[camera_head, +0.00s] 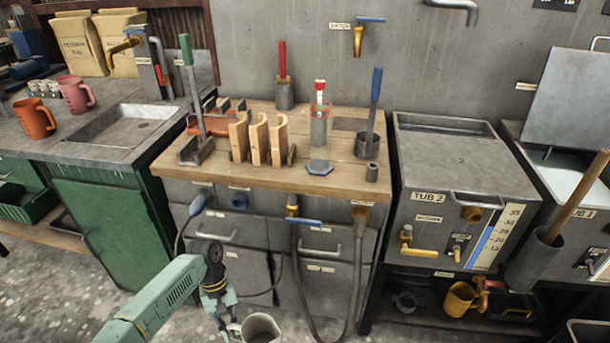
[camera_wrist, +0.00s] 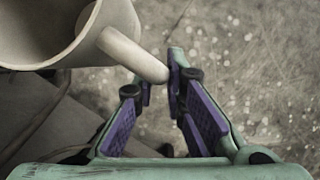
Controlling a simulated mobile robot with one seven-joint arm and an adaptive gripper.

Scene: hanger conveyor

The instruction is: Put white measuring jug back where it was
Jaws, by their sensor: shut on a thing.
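The white measuring jug (camera_head: 262,329) is at the bottom edge of the head view, partly cut off. In the wrist view the jug (camera_wrist: 60,30) fills the upper left, its open mouth showing and its handle reaching toward the fingers. My gripper (camera_head: 228,312) is in front of the workbench, left of the jug. In the wrist view my gripper (camera_wrist: 158,85) is shut on the end of the jug's handle. The jug is held over the floor. Its base is hidden.
The wooden-topped bench (camera_head: 225,178) stands ahead with tools and a hanging hose (camera_head: 352,290). An orange jug (camera_head: 34,118) and a pink jug (camera_head: 75,94) stand by the sink (camera_head: 110,130). A yellow jug (camera_head: 460,299) sits on the shelf under Tub 2 (camera_head: 440,215).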

